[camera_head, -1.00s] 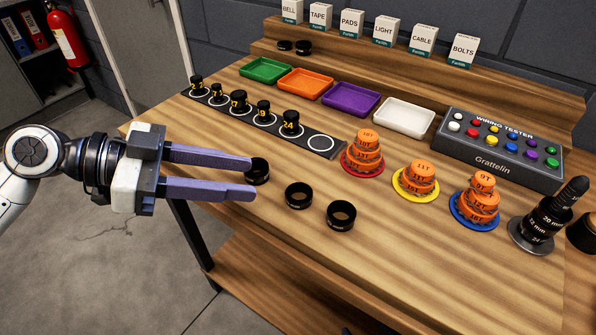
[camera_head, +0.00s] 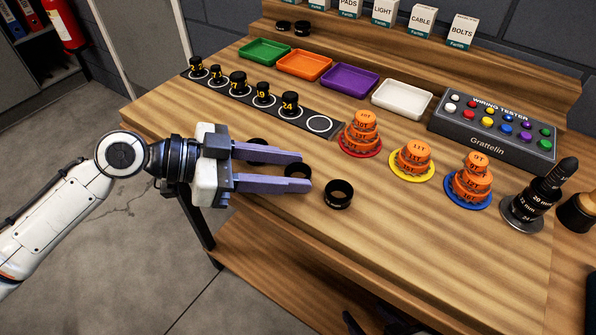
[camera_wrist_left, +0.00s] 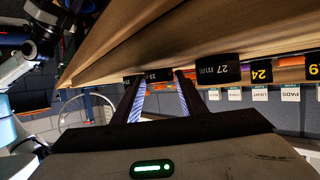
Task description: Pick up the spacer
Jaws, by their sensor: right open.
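Several black ring spacers stand along the front part of the bench. The middle spacer (camera_head: 298,171) lies between the fingertips of my left gripper (camera_head: 306,172), which is open with its purple fingers level over the bench. Another spacer (camera_head: 257,143) is partly hidden behind the far finger. The right-hand spacer (camera_head: 339,194) is clear of the fingers; a spacer marked 27 mm (camera_wrist_left: 217,68) shows right of the fingers in the left wrist view. There, a dark spacer (camera_wrist_left: 158,76) shows between the fingertips. My right gripper (camera_head: 357,314) shows only partly, dark, at the bottom edge.
A black strip (camera_head: 208,83) with numbered black pieces and one empty white circle (camera_head: 319,124) lies behind the spacers. Orange stacks on red (camera_head: 361,151), yellow and blue discs stand to the right. Coloured trays (camera_head: 349,80) and a wiring tester (camera_head: 492,143) are farther back.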

